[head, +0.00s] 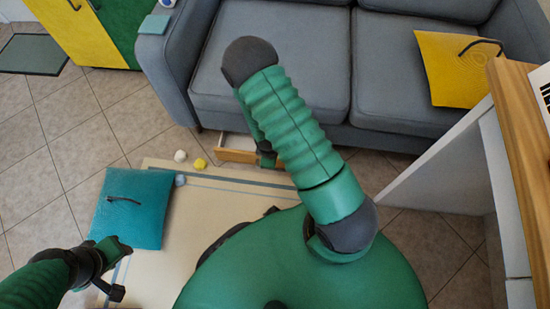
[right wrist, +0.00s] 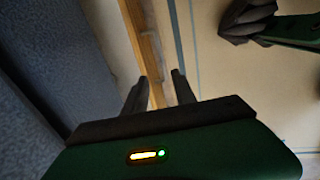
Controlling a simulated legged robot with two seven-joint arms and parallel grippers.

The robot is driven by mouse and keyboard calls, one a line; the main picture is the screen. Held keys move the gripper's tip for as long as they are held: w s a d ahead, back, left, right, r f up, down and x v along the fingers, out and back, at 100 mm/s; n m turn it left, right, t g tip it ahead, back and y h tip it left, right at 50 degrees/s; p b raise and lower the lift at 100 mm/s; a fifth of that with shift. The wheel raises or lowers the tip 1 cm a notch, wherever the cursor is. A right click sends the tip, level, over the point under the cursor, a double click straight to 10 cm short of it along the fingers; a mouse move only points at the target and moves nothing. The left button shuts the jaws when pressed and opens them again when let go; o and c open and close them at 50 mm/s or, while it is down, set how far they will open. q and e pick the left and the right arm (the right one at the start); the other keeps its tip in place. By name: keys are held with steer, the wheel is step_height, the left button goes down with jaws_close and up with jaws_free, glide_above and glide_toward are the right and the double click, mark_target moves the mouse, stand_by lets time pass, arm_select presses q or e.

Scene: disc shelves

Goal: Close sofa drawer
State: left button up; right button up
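The grey sofa (head: 290,75) has a drawer (head: 238,151) under its front, pulled partly out, with a light wooden front edge. In the right wrist view the wooden drawer edge (right wrist: 143,40) runs up from the gap between my right fingertips. My right gripper (head: 266,158) is at the right part of the drawer front in the head view, partly hidden by my arm. In the wrist view my right gripper (right wrist: 162,78) has its fingers apart; whether they touch the wood I cannot tell. My left gripper (head: 117,268) is open and empty near the teal cushion.
A teal cushion (head: 133,207) lies on the beige rug (head: 225,193). Small white (head: 180,156) and yellow (head: 200,163) objects lie left of the drawer. A white-sided wooden counter (head: 525,165) stands at the right. A yellow cushion (head: 455,70) is on the sofa.

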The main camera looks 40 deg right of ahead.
steer(key=f+b, duration=0.3)
steer(key=f, duration=0.2)
steer(key=w+d+f+b, duration=0.1)
steer(key=f+b, duration=0.2)
steer(key=f, duration=0.2)
steer(key=d+f+b, duration=0.1)
steer(key=f+b, duration=0.2)
steer(key=f, duration=0.2)
steer(key=shift+w+f, duration=0.1)
steer(key=shift+w, duration=0.25)
steer(key=shift+d, duration=0.1)
steer(key=shift+c, duration=0.2)
jaws_close()
